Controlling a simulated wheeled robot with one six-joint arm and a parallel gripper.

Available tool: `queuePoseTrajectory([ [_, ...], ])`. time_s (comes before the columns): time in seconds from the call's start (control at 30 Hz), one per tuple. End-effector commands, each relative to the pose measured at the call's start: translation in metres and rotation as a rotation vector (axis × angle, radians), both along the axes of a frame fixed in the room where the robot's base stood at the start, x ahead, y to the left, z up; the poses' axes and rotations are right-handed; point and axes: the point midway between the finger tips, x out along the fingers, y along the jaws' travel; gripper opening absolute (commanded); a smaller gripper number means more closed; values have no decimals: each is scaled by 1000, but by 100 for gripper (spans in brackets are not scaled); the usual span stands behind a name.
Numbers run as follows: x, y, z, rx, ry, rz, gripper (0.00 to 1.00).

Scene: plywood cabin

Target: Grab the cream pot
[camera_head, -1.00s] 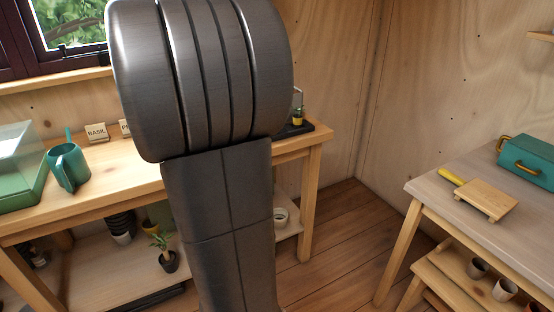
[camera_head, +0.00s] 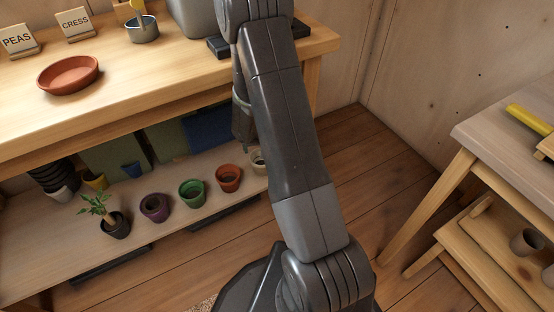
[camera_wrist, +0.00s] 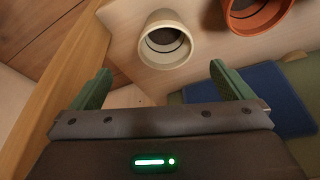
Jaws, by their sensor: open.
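The cream pot (camera_head: 257,161) stands on the lower shelf of the bench at the right end of a row of pots, partly hidden by my arm in the head view. In the wrist view the cream pot (camera_wrist: 149,53) shows its round rim and dark inside, just beyond the fingers. My gripper (camera_wrist: 160,75) is open, with one green finger on each side and nothing between them. The pot lies ahead of the gap, apart from the fingers.
A terracotta pot (camera_head: 228,178) stands close beside the cream pot, then a green pot (camera_head: 191,194) and a purple pot (camera_head: 154,208). The lower shelf (camera_head: 60,262) lies under the wooden bench top (camera_head: 180,85). A blue panel (camera_wrist: 262,98) is near the right finger.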

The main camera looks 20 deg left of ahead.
Motion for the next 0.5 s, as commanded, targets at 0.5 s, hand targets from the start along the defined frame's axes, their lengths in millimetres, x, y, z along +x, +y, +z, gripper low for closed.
queuePoseTrajectory([
  [0.5, 21, 12, -78, 0, 0, 1, 100],
])
